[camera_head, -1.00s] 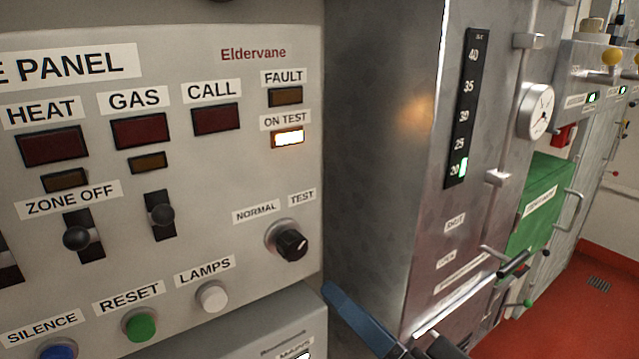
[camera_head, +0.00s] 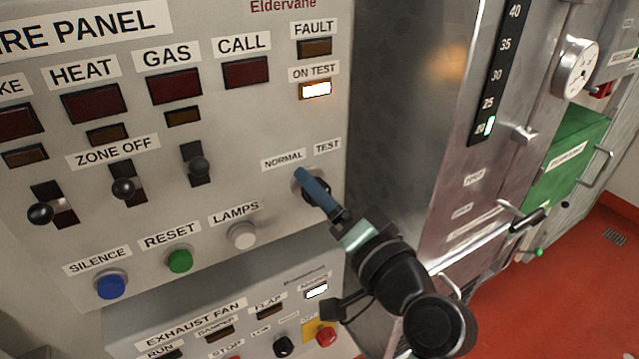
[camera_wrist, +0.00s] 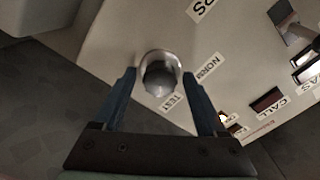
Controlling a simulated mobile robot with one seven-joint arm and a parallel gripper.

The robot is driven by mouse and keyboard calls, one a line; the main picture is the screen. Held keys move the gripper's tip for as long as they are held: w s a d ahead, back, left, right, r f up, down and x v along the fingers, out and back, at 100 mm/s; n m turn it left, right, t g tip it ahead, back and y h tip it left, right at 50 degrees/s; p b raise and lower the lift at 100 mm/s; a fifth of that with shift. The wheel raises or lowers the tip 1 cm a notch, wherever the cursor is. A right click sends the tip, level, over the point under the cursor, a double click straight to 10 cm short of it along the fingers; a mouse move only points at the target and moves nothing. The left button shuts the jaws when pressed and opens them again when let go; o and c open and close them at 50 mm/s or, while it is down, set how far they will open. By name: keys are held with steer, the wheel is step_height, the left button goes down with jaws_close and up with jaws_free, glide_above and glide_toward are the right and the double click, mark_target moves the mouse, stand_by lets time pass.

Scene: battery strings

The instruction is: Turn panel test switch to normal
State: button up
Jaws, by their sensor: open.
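The panel test switch (camera_wrist: 159,76) is a dark rotary knob on a silver collar, below the NORMAL label (camera_head: 283,159) and the TEST label (camera_head: 327,146). In the head view my gripper (camera_head: 308,182) covers most of it, and only part of the collar shows. In the wrist view my open gripper (camera_wrist: 158,98) has one blue finger on each side of the knob, with a gap on both sides. The knob's pointer direction is not clear now. The ON TEST lamp (camera_head: 316,90) is lit white. The FAULT lamp (camera_head: 314,48) is dark.
A white LAMPS button (camera_head: 243,235), green RESET button (camera_head: 180,260) and blue SILENCE button (camera_head: 110,286) lie left of my gripper. Zone-off toggles (camera_head: 197,167) stick out above them. A lower exhaust fan panel (camera_head: 190,312) is below. A metal cabinet (camera_head: 400,120) stands at right.

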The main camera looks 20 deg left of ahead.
steer(key=shift+w+a, duration=0.2)
jaws_close()
stand_by(0.3)
